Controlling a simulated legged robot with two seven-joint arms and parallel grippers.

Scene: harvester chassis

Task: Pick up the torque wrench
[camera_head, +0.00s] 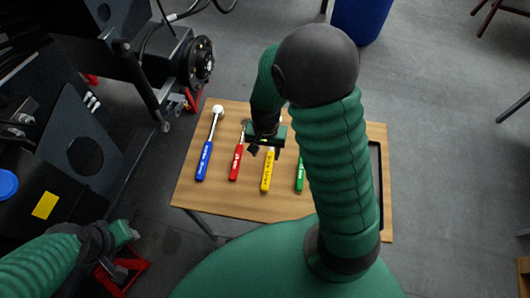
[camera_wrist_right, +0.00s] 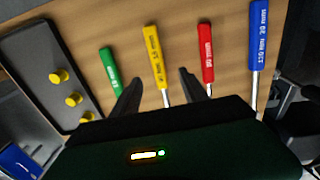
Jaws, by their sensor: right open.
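Several long-handled tools lie side by side on the wooden table (camera_head: 210,205). One has a blue handle (camera_head: 204,160) and a pale round head, one a red handle (camera_head: 236,162), one a yellow handle (camera_head: 267,170), one a green handle (camera_head: 299,172). I cannot tell for sure which is the torque wrench. My right gripper (camera_head: 262,149) is over the yellow tool. In the right wrist view, its open fingers (camera_wrist_right: 160,88) stand either side of the yellow tool's shaft, with the yellow handle (camera_wrist_right: 154,55) just ahead. My left gripper (camera_head: 128,233) is off the table's left side; its jaws are unclear.
A dark tray (camera_wrist_right: 48,55) with yellow round pieces (camera_wrist_right: 73,99) lies beside the green tool, mostly hidden by my arm in the head view. Dark machinery with a wheel hub (camera_head: 200,62) stands left of the table. A blue bin (camera_head: 360,18) is behind.

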